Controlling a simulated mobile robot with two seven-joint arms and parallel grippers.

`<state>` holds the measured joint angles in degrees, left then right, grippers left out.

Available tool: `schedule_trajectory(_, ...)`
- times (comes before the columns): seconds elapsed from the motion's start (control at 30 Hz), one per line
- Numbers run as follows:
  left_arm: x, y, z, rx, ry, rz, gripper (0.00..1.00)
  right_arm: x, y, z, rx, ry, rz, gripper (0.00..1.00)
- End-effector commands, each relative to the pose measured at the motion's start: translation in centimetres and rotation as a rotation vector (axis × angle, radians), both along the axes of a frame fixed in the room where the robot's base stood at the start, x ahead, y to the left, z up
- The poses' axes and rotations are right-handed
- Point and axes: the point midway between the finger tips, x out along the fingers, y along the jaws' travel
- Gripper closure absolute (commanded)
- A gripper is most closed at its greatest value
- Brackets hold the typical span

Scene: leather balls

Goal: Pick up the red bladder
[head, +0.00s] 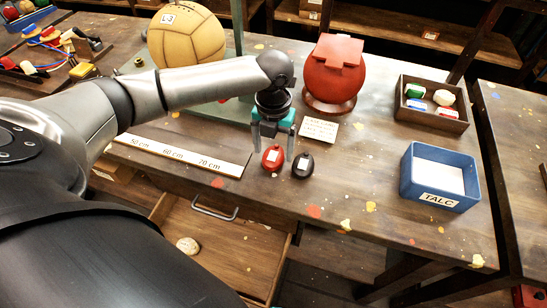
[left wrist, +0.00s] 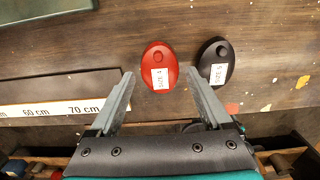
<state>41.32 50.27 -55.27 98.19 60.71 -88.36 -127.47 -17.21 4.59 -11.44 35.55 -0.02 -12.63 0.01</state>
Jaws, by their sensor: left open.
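The red bladder (head: 272,158) is a small flattened oval with a white label, lying on the wooden workbench (head: 345,185). In the left wrist view the red bladder (left wrist: 159,66) lies ahead of and between the two fingers, with its label reading SIZE 4 or similar. A dark bladder (head: 303,166) with a white label lies just to its right; it also shows in the left wrist view (left wrist: 216,64). My left gripper (head: 274,150) is open and empty, pointing down over the bench close to the red bladder. My right gripper is not in view.
A measuring strip (head: 182,152) lies left of the bladders. Behind are a yellow ball (head: 187,40), a red ball (head: 334,74) on a stand and a small card (head: 318,129). The blue TALC box (head: 440,177) stands right. An open drawer (head: 225,245) lies below the front edge.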

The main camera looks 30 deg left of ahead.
Motion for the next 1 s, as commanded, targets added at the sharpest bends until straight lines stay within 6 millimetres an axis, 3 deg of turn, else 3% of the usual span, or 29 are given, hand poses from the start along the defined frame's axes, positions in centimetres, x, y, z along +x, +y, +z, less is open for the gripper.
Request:
schedule_trajectory(0.1, 0.0, 0.0, -1.8, 0.000, 0.001, 0.000, 0.18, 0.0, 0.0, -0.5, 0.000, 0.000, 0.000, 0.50)
schedule_trajectory(0.37, 0.0, 0.0, -2.1, 0.001, -0.001, -0.001, 0.19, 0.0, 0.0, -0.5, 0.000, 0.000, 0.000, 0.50)
schedule_trajectory(1.0, 0.0, 0.0, -2.0, 0.001, -0.002, 0.000, 0.90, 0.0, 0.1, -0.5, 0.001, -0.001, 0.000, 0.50)
